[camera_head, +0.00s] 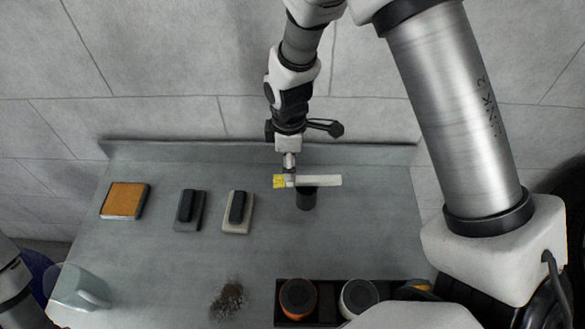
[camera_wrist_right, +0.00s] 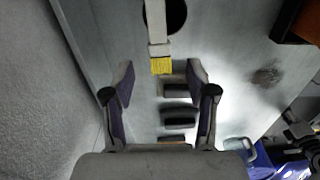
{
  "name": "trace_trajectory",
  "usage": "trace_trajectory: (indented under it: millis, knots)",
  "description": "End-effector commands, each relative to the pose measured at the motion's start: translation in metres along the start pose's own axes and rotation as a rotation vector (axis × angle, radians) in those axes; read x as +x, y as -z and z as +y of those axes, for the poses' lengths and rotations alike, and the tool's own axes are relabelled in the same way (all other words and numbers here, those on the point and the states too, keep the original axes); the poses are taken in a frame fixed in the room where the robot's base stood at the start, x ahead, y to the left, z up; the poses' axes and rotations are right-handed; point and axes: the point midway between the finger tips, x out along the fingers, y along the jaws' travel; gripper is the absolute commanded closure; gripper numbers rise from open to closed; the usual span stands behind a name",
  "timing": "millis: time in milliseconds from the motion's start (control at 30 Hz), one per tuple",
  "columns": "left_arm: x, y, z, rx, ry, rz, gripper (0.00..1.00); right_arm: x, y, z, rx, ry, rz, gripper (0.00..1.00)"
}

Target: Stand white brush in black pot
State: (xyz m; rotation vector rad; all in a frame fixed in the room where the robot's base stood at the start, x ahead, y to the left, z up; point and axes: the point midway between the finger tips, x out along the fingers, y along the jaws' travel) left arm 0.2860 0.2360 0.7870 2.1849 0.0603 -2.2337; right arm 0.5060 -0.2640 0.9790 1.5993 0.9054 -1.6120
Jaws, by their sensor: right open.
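The white brush (camera_head: 322,180) lies level in the head view, with yellow bristles at its left end. Its handle crosses the far side of the black pot (camera_head: 306,200); I cannot tell whether it rests on the rim. In the right wrist view the brush (camera_wrist_right: 158,35) runs beside the pot's dark opening (camera_wrist_right: 177,14), bristles toward me. My right gripper (camera_head: 289,178) is at the bristle end. In the wrist view its fingers (camera_wrist_right: 160,75) are spread apart, with the bristles just beyond their tips and nothing clasped. My left gripper is out of view.
Left of the pot are two dark-topped blocks (camera_head: 238,208) (camera_head: 188,207) and an orange-topped pad (camera_head: 124,200). A dark debris pile (camera_head: 229,299), a clear pitcher (camera_head: 80,287) and a black tray (camera_head: 328,312) with round containers lie nearer. The table middle is clear.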

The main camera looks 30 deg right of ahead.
Motion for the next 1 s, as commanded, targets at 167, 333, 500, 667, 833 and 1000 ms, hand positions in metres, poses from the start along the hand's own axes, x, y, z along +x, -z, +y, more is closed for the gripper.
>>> trace_trajectory:
  millis: [167,333,500,667,833,1000]
  knots:
    - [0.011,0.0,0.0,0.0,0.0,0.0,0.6,-0.047,0.001,0.0,0.001,-0.008,0.002,0.43]
    - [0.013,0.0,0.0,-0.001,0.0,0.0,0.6,-0.073,0.001,-0.001,0.001,-0.003,0.0,0.43]
    - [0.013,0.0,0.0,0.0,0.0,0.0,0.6,-0.079,0.0,-0.001,0.001,0.0,-0.001,0.43]
    - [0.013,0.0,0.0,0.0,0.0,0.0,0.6,-0.078,0.0,-0.001,0.001,-0.001,-0.001,0.43]
    - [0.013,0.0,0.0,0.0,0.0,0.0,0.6,-0.078,0.0,-0.002,0.001,-0.001,-0.001,0.43]
    - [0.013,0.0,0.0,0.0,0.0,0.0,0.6,-0.078,0.0,-0.002,0.001,-0.001,-0.001,0.43]
